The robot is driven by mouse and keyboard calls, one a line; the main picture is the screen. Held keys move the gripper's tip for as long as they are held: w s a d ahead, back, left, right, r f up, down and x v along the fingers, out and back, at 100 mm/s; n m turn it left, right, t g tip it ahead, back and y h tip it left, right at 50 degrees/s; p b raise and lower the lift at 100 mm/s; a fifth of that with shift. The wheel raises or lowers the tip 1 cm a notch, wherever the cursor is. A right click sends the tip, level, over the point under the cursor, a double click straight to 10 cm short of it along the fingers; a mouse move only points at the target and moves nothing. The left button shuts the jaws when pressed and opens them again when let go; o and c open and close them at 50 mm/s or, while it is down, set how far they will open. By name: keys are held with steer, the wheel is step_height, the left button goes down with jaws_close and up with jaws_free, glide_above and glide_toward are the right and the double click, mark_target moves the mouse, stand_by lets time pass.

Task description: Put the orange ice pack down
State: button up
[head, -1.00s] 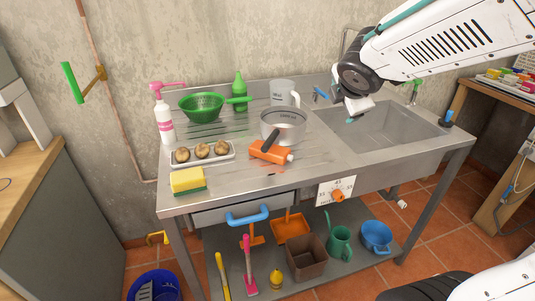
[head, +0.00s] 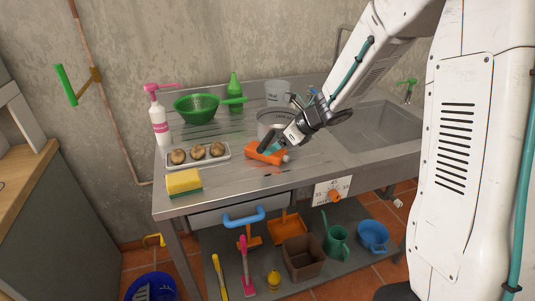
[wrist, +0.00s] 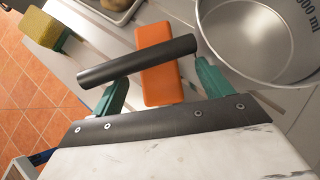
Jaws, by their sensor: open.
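The orange ice pack (head: 262,153) lies on the steel worktop (head: 235,178), in front of the metal pot (head: 268,118). A pale cap shows at its right end. My gripper (head: 273,144) is over it, coming down from the upper right. In the wrist view the ice pack (wrist: 160,75) shows between my two green fingers (wrist: 160,88), which are open. The pot's black handle (wrist: 135,62) crosses over the pack, near the fingertips.
The pot (wrist: 255,35) is close to my right finger. A tray of potatoes (head: 225,160), a yellow-green sponge (head: 184,182), a green colander (head: 195,108) and a pink-topped bottle (head: 160,122) stand to the left. The sink (head: 375,130) is to the right. The front worktop is mostly clear.

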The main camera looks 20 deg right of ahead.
steer(key=x, duration=0.5)
steer(key=shift+s+a+f, duration=0.1)
steer(key=shift+s+f, duration=0.05)
steer(key=shift+s, duration=0.05)
steer(key=c, duration=1.3)
